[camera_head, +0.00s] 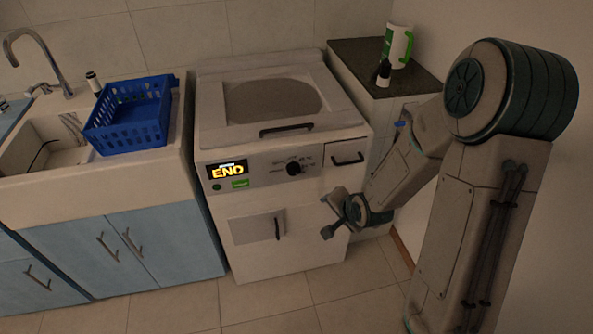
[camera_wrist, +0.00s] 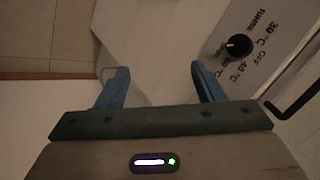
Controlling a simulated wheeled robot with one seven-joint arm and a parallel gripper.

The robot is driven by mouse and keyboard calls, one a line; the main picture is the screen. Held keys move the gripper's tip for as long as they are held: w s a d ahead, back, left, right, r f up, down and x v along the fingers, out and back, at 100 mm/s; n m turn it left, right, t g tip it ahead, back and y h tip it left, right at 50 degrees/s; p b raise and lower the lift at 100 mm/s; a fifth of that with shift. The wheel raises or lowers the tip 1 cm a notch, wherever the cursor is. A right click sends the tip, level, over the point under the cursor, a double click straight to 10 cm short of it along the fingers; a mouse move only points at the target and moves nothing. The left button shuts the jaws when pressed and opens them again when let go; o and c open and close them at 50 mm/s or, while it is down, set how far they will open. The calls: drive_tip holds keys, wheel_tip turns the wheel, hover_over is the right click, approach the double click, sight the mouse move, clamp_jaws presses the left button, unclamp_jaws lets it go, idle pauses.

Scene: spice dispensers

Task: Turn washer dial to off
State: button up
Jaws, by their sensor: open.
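The washer (camera_head: 283,205) is a white top-loading machine in the middle of the head view. Its black round dial (camera_head: 293,168) sits on the front panel, right of a lit display (camera_head: 228,171) that reads END. In the wrist view the dial (camera_wrist: 239,46) shows at the upper right, with printed marks around it such as 30 °C, 40 °C and OFF. My gripper (camera_head: 328,214) is open and empty, in front of the washer, lower and to the right of the dial. Its two blue fingers (camera_wrist: 160,84) are apart and not touching the dial.
A dark handle (camera_head: 347,159) stands out right of the dial, and another (camera_head: 287,130) lies above it. A small door handle (camera_head: 277,228) is below. A blue basket (camera_head: 130,118) sits by the sink at left.

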sight(295, 171)
drive_tip(key=w+a+f+m+t+y+b, duration=0.1)
drive_tip(key=m+t, duration=0.4)
drive_tip(key=m, duration=0.5)
drive_tip(key=w+a+f+m+t+y+b, duration=0.1)
drive_tip(key=w+a+m+t+b, duration=0.2)
drive_tip(key=m, duration=0.7)
drive_tip(key=a+t+b, duration=0.2)
drive_tip(key=b, duration=0.1)
drive_tip(key=shift+w+a+y+b, duration=0.15)
drive_tip(key=shift+a+y+b, duration=0.15)
drive_tip(key=shift+y, duration=0.1)
drive_tip(key=b, duration=0.2)
drive_tip(key=shift+w+a+f+b, duration=0.1)
drive_tip(key=shift+w+b, duration=0.1)
drive_tip(key=shift+b, duration=0.15)
drive_tip(key=b, duration=0.4)
drive_tip(key=shift+s+a+f, duration=0.1)
drive_tip(key=shift+a+f, duration=0.05)
drive_tip(key=shift+a, duration=0.2)
drive_tip(key=x, duration=1.1)
